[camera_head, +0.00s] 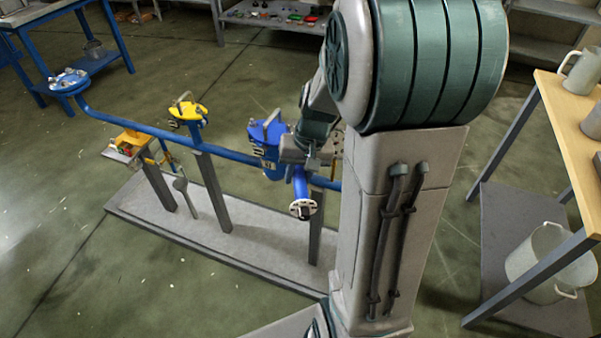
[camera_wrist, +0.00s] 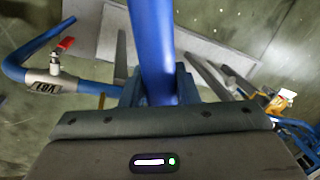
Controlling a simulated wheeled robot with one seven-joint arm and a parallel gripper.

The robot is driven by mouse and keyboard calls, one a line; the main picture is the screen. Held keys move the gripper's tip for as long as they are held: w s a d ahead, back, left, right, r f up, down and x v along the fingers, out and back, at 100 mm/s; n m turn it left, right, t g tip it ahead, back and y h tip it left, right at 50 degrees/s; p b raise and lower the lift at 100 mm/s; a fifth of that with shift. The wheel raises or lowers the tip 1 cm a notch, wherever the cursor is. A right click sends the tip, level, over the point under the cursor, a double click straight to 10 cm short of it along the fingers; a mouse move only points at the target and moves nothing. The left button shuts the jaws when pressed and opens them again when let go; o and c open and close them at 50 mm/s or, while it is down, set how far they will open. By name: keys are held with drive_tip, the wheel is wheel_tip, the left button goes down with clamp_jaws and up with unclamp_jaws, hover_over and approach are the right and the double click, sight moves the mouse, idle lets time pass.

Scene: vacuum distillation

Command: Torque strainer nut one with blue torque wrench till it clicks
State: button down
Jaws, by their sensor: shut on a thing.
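My gripper (camera_head: 306,158) is at the blue pipe line in the head view, over a short blue branch (camera_head: 300,182) that ends in a pale round bolted flange (camera_head: 303,209). In the wrist view a thick blue bar (camera_wrist: 152,45) runs from the top edge down between my fingers (camera_wrist: 158,92). My gripper is shut on this bar, which I take for the blue torque wrench. Its working end is out of view, and I cannot tell whether it sits on a nut. Strainer nut one cannot be made out separately.
The blue pipe (camera_head: 228,152) runs on grey posts over a pale plinth (camera_head: 250,245). A blue valve (camera_head: 265,132) and a yellow valve (camera_head: 187,110) stand close by. A red-handled valve (camera_wrist: 60,62) shows in the wrist view. A wooden-topped table (camera_head: 570,120) is at right.

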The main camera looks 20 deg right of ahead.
drive_tip(key=shift+w+a+m, duration=0.2)
drive_tip(key=shift+a+m, duration=0.2)
drive_tip(key=shift+a, duration=0.05)
drive_tip(key=shift+d, duration=0.1)
drive_tip(key=shift+d, duration=0.1)
drive_tip(key=shift+s+d+n, duration=0.2)
drive_tip(key=shift+d+n, duration=0.05)
drive_tip(key=shift+n, duration=0.05)
drive_tip(key=shift+r, duration=0.15)
drive_tip(key=shift+w+a+p+v, duration=0.1)
drive_tip(key=shift+a+p+v, duration=0.15)
drive_tip(key=shift+p+v, duration=1)
drive_tip(key=shift+w+a+p+v, duration=0.15)
drive_tip(key=shift+a+p+v, duration=0.1)
drive_tip(key=shift+p+v, duration=0.95)
drive_tip(key=shift+w+a+p+v, duration=0.1)
drive_tip(key=shift+a+p+v, duration=0.15)
drive_tip(key=shift+p+v, duration=0.95)
drive_tip(key=shift+r+b, duration=0.4)
drive_tip(key=shift+r, duration=0.2)
